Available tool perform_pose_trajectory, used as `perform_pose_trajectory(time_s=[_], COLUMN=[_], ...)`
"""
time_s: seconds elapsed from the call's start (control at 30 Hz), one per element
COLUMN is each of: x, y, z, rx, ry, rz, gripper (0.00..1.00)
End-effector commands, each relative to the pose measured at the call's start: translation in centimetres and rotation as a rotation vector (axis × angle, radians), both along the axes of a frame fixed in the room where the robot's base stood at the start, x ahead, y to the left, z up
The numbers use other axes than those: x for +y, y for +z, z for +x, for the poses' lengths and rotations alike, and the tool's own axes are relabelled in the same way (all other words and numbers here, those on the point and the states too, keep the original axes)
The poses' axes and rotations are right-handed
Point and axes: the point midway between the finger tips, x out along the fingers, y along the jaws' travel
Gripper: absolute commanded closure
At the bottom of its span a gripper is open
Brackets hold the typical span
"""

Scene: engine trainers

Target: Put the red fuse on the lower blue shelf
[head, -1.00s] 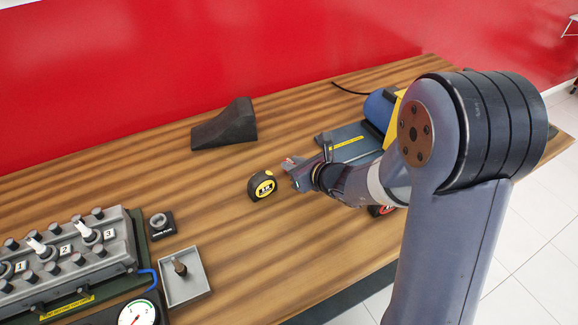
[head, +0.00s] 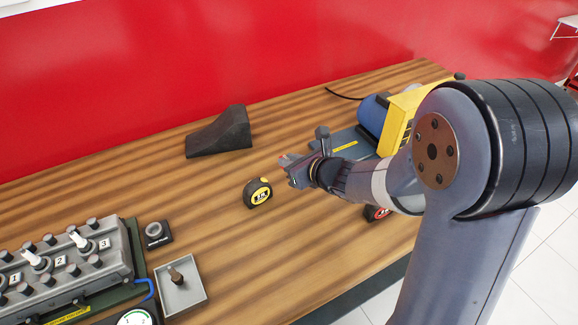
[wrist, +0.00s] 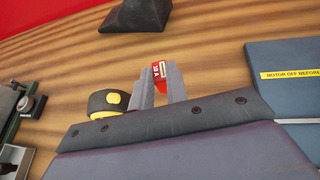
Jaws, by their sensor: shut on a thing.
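My gripper (head: 287,168) is above the wooden bench in the head view, near the middle. In the wrist view my gripper (wrist: 160,85) is shut on the red fuse (wrist: 159,70), which has a white marking reading like "10 A". The fuse shows between the two grey fingers; its lower part is partly hidden by them. In the head view the fuse is too small to make out clearly. No blue shelf shows in either view.
A yellow-and-black tape measure (head: 257,193) stands just left of my gripper. A black wedge (head: 220,132) lies behind. A machine with a blue motor (head: 373,112) and yellow guard stands right. A grey tray (head: 203,300) and numbered engine block (head: 118,262) are at left. Bench between is clear.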

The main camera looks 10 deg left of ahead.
Motion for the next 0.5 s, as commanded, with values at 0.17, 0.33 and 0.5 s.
perform_pose_trajectory(time_s=[0.17, 0.33, 0.5], x=[-3.3, -6.6, -9.3], y=[-0.5, -0.4, -0.4], z=[-2.8, -5.7, -8.2], rx=[0.006, 0.005, 0.006], ry=[-0.007, -0.009, -0.008], rz=[-0.003, -0.002, -0.003], gripper=[1.0, 1.0, 1.0])
